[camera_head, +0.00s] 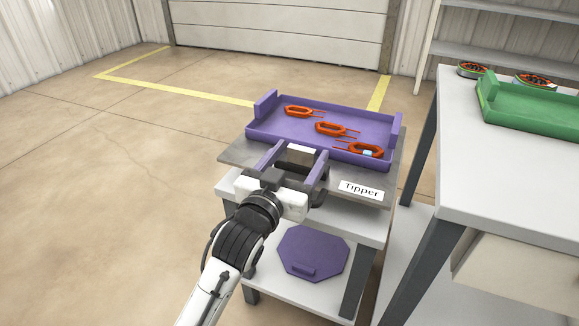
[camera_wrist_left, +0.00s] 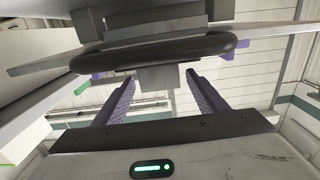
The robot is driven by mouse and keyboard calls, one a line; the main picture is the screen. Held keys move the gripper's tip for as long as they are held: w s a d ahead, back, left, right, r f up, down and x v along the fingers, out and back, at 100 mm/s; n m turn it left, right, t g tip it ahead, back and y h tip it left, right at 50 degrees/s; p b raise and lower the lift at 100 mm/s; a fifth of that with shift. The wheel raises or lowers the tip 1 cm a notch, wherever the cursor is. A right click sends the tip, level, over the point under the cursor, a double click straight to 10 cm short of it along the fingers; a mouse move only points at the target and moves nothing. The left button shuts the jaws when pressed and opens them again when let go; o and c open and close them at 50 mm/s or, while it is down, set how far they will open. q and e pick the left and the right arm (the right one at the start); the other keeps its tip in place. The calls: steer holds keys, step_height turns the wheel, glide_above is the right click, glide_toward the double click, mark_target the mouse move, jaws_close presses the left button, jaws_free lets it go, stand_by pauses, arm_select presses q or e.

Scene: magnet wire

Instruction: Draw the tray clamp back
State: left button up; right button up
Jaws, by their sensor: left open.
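The purple tray (camera_head: 350,116) lies on the grey plate of the tipper (camera_head: 232,155), with several orange wire coils (camera_head: 331,129) in it. A pale block at the tray's near edge (camera_head: 300,155) looks like the tray clamp; a grey block (camera_wrist_left: 158,78) and a dark rounded bar (camera_wrist_left: 130,51) show in the left wrist view. My left gripper (camera_head: 303,149) is open, its purple fingers on either side of the block. They also show in the wrist view (camera_wrist_left: 161,84). I cannot tell whether they touch it. My right gripper is not in view.
A white "Tipper" label (camera_head: 361,190) is on the plate's front right. A purple octagonal lid-like piece (camera_head: 311,252) lies on the lower shelf. A white table (camera_head: 463,180) with a green tray (camera_head: 540,112) stands at right. The floor at left is clear.

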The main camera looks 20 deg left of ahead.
arm_select(q)
steer(key=s+a+p, duration=0.1)
steer(key=s, duration=0.7)
steer(key=shift+s, duration=0.3)
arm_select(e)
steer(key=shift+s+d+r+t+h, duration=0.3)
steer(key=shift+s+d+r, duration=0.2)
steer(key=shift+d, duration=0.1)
